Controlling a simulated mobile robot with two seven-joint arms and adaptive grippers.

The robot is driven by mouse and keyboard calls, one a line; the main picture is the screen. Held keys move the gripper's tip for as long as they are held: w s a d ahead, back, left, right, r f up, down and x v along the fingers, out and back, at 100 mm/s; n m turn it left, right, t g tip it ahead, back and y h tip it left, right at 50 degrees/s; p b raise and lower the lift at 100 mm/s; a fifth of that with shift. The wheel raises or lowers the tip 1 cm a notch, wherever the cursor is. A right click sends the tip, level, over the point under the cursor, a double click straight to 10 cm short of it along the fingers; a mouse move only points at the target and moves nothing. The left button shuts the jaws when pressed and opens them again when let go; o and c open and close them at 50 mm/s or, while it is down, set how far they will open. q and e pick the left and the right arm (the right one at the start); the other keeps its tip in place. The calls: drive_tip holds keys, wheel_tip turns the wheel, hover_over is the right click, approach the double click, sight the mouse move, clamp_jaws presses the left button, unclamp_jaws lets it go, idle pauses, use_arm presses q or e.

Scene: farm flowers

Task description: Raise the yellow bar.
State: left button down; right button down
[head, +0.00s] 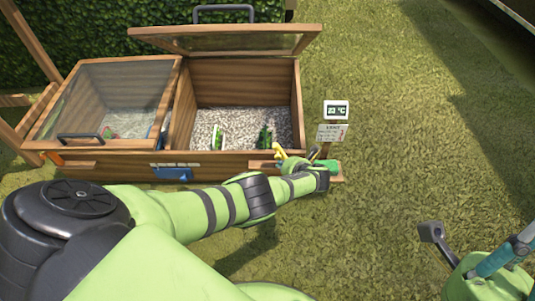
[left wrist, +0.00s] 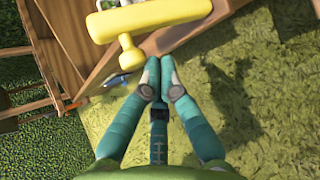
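The yellow bar (head: 279,153) is at the front right corner of the wooden planter box. It shows large in the left wrist view (left wrist: 160,18), with a short yellow stem and rounded knob below it. My left gripper (left wrist: 160,62) has its teal fingertips together just below the bar, beside the knob. Nothing shows between them; whether they touch the bar is unclear. In the head view the left gripper (head: 297,163) is small and partly hidden by my arm. My right gripper (head: 500,258) is partly in view at the lower right; its fingers are unclear.
The planter box (head: 110,167) has its right lid (head: 225,40) raised and left glazed lid (head: 105,95) down. Gravel and small plants lie inside the right bay. A temperature sign (head: 336,111) stands close to my left gripper. Open grass lies to the right.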

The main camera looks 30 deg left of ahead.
use_arm(q)
drive_tip(key=shift+w+r, duration=0.3)
drive_tip(key=shift+r, duration=0.05)
idle(0.3)
